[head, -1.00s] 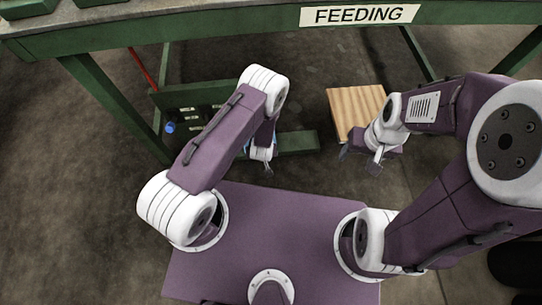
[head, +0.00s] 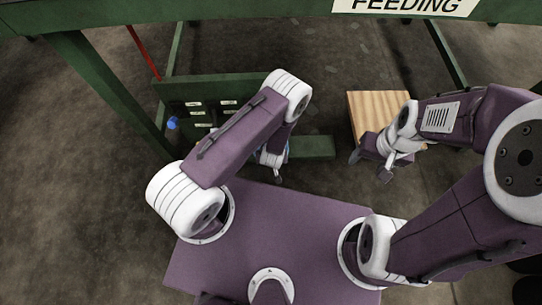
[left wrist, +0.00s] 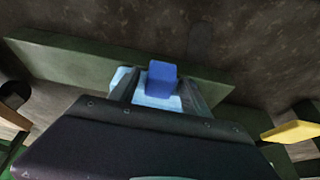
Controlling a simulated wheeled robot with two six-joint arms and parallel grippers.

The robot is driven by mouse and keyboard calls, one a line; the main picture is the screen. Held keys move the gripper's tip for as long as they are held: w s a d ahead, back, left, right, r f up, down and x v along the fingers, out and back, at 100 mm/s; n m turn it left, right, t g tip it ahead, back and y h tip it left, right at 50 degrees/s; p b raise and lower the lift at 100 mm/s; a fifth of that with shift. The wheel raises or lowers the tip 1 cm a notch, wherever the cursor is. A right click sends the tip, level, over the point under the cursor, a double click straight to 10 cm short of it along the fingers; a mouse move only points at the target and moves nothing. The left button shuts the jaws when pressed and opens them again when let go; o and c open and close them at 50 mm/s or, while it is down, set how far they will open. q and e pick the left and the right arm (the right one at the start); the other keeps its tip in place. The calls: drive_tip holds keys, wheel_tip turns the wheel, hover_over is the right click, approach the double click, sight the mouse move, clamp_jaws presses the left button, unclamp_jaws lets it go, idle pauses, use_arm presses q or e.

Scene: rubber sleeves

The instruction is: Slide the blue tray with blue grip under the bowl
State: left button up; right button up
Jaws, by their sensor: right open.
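A light blue piece (left wrist: 158,101) with an upright darker blue grip (left wrist: 162,78) shows at the left gripper's fingers in the left wrist view; it looks like the blue tray. My left gripper (left wrist: 161,92) has one finger on each side of the grip; I cannot tell whether they press on it. In the head view my left gripper (head: 272,168) is mostly behind its own arm, with a bit of light blue beside it. My right gripper (head: 369,167) is open and empty, near the wooden board's front left edge. I see no bowl.
A yellow piece (left wrist: 292,132) shows at the right of the wrist view.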

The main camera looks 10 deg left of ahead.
use_arm(q)
clamp_jaws()
idle(1.2)
